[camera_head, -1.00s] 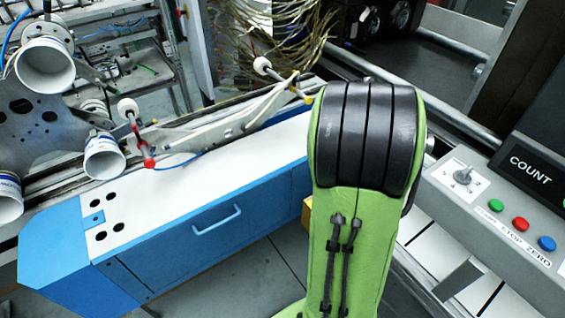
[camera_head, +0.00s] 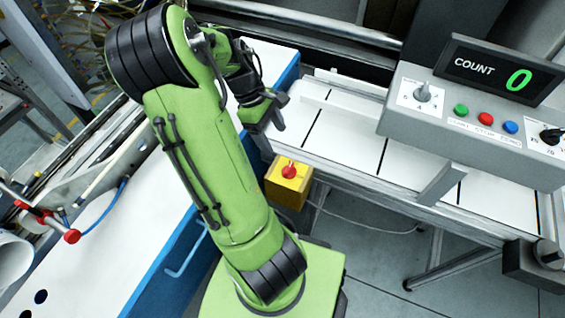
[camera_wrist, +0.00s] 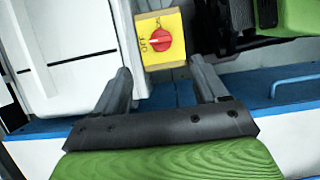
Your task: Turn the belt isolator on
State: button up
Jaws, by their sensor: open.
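The belt isolator is a yellow box (camera_head: 289,183) with a red rotary knob (camera_head: 289,171), fixed at the near left end of the white belt. In the wrist view the red knob (camera_wrist: 160,40) sits on the yellow plate (camera_wrist: 171,55), with "OFF" lettering at its left and "ON" at its top. The knob's pale mark appears to point toward the OFF side. My gripper (camera_wrist: 163,75) is open and empty, its two fingers apart below the plate in the wrist view. In the head view my gripper (camera_head: 276,112) is above and left of the box, not touching it.
A grey control panel (camera_head: 470,120) with a COUNT display (camera_head: 505,70) reading 0, a toggle and green, red and blue buttons stands over the white belt (camera_head: 400,165). A blue cabinet (camera_head: 180,245) with a handle is at left. Open floor lies in front of the belt.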

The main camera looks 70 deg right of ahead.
aim_at(289, 167)
jog(key=b+x, duration=0.3)
jog(key=x, duration=0.9)
jog(key=shift+w+b, duration=0.1)
jog(key=shift+b, duration=0.25)
jog(key=c, duration=1.1)
jog(key=shift+o, duration=0.2)
